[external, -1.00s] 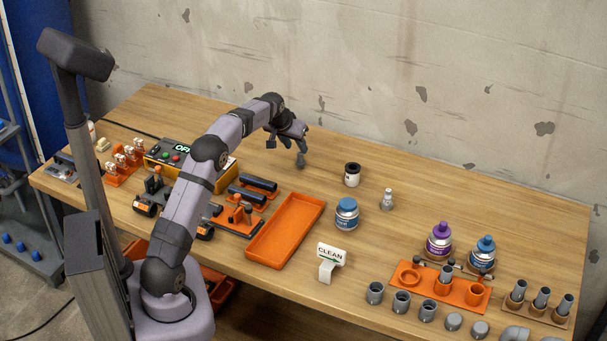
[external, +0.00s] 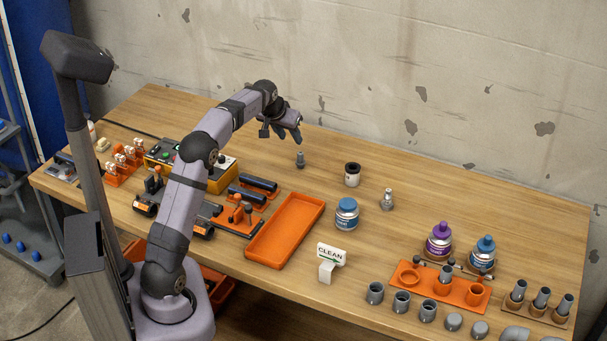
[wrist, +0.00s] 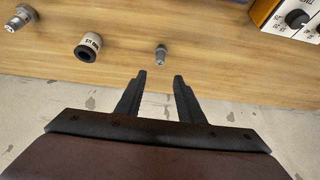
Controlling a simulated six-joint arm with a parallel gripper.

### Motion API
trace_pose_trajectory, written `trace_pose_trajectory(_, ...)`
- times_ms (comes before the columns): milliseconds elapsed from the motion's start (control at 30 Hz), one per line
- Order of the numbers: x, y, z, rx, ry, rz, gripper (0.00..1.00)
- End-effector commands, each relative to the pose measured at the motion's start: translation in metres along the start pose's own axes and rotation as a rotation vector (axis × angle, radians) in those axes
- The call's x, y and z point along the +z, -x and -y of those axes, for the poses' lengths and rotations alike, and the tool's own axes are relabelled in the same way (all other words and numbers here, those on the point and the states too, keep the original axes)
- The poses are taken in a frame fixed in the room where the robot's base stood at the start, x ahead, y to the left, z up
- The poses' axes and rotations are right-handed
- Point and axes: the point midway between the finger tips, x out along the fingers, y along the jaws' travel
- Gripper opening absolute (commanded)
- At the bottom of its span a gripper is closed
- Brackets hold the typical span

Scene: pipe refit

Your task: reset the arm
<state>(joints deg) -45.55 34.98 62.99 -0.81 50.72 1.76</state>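My gripper (external: 290,133) is raised above the back of the wooden table, with nothing between its fingers. In the wrist view my gripper (wrist: 160,77) has its two dark fingers apart. A small grey fitting (external: 300,160) stands upright on the table just below my gripper; in the wrist view this fitting (wrist: 161,55) shows just beyond the fingertips, apart from them. My arm reaches from its base at the front left over the table.
A dark-topped pot (external: 352,174), a metal nozzle piece (external: 387,199) and a blue-capped jar (external: 346,214) stand to the right. An orange tray (external: 285,231) lies empty in front. A yellow control box (external: 222,176) stands left of my gripper. The back right table is clear.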

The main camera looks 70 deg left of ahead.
Motion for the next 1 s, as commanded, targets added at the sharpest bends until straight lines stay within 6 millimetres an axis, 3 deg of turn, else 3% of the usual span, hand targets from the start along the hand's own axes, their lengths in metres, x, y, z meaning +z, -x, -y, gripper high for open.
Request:
trace_pose_trajectory(133, 0.003, 0.003, -0.01, 0.01, -0.016, 0.004, 0.35)
trace_pose_trajectory(233, 0.012, 0.011, -0.032, 0.033, -0.049, 0.013, 0.35)
trace_pose_trajectory(367, 0.037, 0.03, -0.079, 0.083, -0.127, 0.036, 0.35)
trace_pose_trajectory(467, 0.07, 0.05, -0.122, 0.132, -0.208, 0.061, 0.35)
trace_pose_trajectory(600, 0.129, 0.082, -0.176, 0.206, -0.334, 0.096, 0.35)
trace_pose_trajectory(733, 0.193, 0.111, -0.211, 0.269, -0.449, 0.131, 0.35)
trace_pose_trajectory(900, 0.278, 0.143, -0.234, 0.342, -0.591, 0.173, 0.35)
trace_pose_trajectory(1000, 0.344, 0.126, -0.225, 0.319, -0.636, 0.279, 0.35)
